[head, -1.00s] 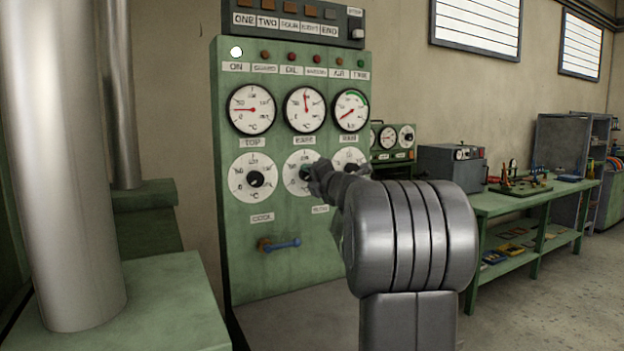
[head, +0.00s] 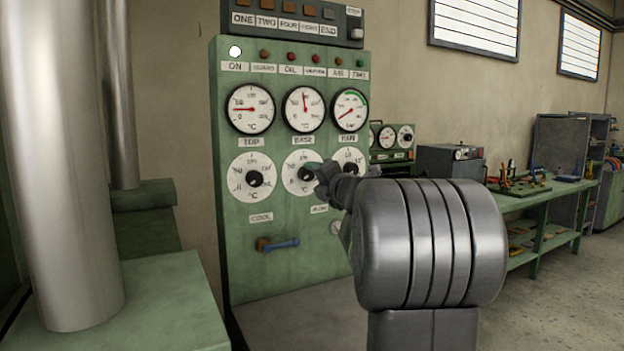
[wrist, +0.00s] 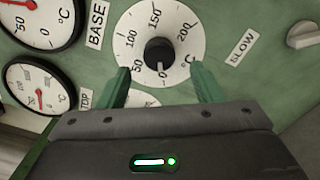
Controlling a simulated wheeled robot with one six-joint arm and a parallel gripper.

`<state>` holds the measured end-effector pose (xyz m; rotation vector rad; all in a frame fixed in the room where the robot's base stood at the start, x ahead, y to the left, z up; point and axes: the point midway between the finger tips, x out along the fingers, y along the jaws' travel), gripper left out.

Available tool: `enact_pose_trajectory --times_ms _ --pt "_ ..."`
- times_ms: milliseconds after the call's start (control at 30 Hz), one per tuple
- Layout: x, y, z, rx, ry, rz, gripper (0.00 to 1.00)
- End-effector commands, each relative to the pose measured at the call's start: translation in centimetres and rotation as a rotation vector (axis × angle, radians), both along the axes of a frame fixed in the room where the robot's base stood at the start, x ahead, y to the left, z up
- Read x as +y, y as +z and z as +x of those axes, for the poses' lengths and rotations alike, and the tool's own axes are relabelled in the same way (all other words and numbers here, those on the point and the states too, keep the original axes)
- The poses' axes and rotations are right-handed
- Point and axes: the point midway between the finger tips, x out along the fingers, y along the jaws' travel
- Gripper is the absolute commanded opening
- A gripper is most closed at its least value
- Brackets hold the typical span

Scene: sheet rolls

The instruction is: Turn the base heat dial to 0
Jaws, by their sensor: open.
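The base heat dial is a white disc (head: 290,180) with a black knob (head: 305,173), below the gauge labelled BASE on the green panel. My gripper (head: 328,180) is just right of the knob in the head view and covers part of the disc's right side. In the wrist view the knob (wrist: 159,53) shows whole, with a small pale mark on its lower side, towards the printed 0. My gripper's green fingers (wrist: 160,82) are spread apart, empty, below the knob in that view and not touching it.
The top dial (head: 254,178) is to the left, and another white dial, partly behind my arm, is to the right. A blue-handled lever (head: 280,244) sticks out below. A green bench (head: 540,200) stands at the right.

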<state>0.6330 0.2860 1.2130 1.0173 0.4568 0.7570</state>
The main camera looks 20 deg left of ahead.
Motion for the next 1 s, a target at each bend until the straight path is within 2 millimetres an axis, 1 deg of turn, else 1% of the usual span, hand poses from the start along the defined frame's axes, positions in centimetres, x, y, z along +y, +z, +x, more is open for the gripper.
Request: enact_pose_trajectory --times_ms 33,200,300,433,633,1000 --pt "-1.1 0.1 -0.8 -0.002 -0.003 0.000 0.59" --pt "-3.9 0.1 -3.4 -0.001 -0.004 0.000 0.59" --pt "-5.3 0.0 -4.6 -0.001 -0.004 -0.002 0.59" --pt "-6.7 0.0 -5.8 -0.002 -0.002 -0.001 0.59" --pt "-7.5 0.0 -6.7 -0.001 0.000 -0.001 0.59" --pt "-7.3 -0.1 -6.5 0.000 0.001 -0.001 0.59"
